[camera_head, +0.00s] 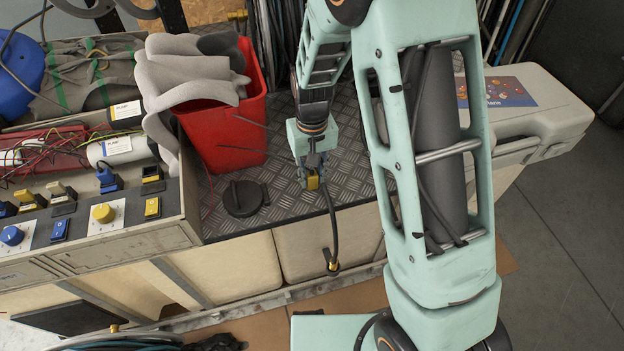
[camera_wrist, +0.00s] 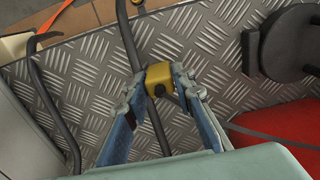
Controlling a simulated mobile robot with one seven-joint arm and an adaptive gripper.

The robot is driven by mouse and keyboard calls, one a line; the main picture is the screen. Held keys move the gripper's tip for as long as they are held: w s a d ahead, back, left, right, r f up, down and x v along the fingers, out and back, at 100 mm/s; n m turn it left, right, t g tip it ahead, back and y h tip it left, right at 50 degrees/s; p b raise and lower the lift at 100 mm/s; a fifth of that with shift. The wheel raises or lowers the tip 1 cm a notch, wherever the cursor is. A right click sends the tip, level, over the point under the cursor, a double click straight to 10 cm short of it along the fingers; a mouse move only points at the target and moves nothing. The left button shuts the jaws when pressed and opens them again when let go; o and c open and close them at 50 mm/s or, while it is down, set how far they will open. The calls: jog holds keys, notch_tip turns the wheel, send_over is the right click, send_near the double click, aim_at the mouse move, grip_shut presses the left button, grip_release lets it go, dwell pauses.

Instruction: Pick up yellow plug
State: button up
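The yellow plug (camera_head: 313,183) is over the tread-plate surface near its front edge. A dark cable (camera_head: 333,225) runs from it down over the edge, with a brass-coloured piece at its lower end. My gripper (camera_head: 313,172) points down at the plug. In the wrist view, the yellow plug (camera_wrist: 159,75) sits between the two fingertips of my gripper (camera_wrist: 161,82), with a finger against each side. The gripper looks shut on it. I cannot tell whether the plug touches the metal plate.
A red bin (camera_head: 225,135) with grey foam pieces stands left of the gripper. A black round lid (camera_head: 243,198) lies on the tread plate (camera_head: 345,180). A control panel with knobs (camera_head: 103,213) is at the left. A pale case (camera_head: 530,120) is at the right.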

grip_shut()
jog(key=shift+r, duration=0.15)
